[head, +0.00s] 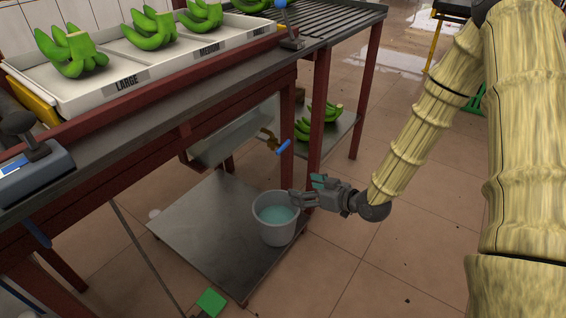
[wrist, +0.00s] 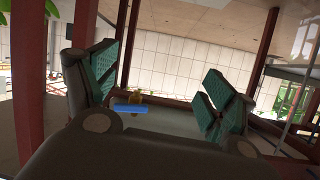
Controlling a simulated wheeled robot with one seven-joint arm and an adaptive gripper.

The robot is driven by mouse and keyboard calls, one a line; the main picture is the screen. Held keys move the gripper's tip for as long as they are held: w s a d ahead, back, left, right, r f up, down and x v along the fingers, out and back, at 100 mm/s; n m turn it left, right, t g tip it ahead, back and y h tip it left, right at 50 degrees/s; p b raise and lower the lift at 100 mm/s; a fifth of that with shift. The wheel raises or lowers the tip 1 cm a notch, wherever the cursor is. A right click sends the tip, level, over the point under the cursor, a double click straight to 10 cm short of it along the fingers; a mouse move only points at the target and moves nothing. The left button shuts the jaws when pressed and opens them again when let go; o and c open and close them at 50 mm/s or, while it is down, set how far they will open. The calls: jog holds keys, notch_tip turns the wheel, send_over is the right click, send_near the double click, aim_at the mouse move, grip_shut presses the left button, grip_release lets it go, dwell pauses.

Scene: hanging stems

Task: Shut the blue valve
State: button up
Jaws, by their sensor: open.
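The blue valve handle (head: 283,147) sits on a brass tap (head: 267,134) at the end of a grey metal basin (head: 235,133) under the table. My gripper (head: 303,190) is open and empty, below and a little right of the handle in the head view, beside the bucket's upper right rim. In the wrist view the blue handle (wrist: 131,109) lies crosswise in the gap between my teal-padded fingers (wrist: 155,92), beyond them and nearer the left one. The brass tap (wrist: 136,97) shows just behind it. The handle and fingers look apart.
A grey bucket (head: 277,232) of bluish water stands below the tap on a low metal shelf (head: 200,225). A dark red table leg (head: 316,120) rises close to my gripper. White trays (head: 130,95) of green bananas sit above. Tiled floor is open at right.

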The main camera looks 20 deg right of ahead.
aim_at(285, 147)
jog(key=w+d+r+n+t+y+b, duration=0.3)
jog(key=w+r+n+y+b, duration=0.1)
jog(key=r, duration=0.4)
jog(key=b+x, duration=0.1)
jog(key=x, duration=0.2)
jog(key=b+x, duration=0.1)
jog(key=x, duration=0.2)
jog(key=b+x, duration=0.2)
jog(key=x, duration=0.1)
jog(key=shift+f, duration=0.25)
jog(key=shift+w+a+r+b, duration=0.1)
jog(key=shift+w+a+b, duration=0.2)
jog(key=shift+w+a, duration=0.2)
jog(key=c, duration=1)
